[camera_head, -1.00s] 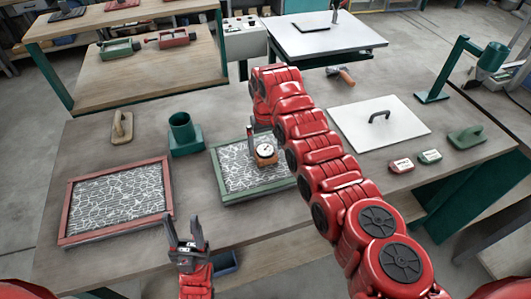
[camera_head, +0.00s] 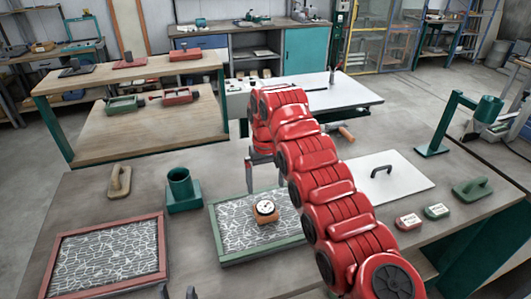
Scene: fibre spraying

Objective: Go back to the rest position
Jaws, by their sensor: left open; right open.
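My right arm reaches in from the lower right across the table. My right gripper (camera_head: 261,165) hangs at its end above the green-framed panel (camera_head: 231,258), open and partly hidden by the arm. A round dial gauge with an orange-brown body (camera_head: 266,212) sits on that panel's patterned sheet, below and apart from the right gripper. My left gripper (camera_head: 178,292) shows only its fingertips at the bottom edge, open and empty, to the right of the red-framed panel (camera_head: 162,246).
A green cup holder (camera_head: 181,188) and a tan-handled float (camera_head: 119,181) stand behind the panels. A white board (camera_head: 407,186), two small labelled boxes, a green float (camera_head: 472,188) and a green stand (camera_head: 433,148) are at right. A wooden bench (camera_head: 150,139) stands behind.

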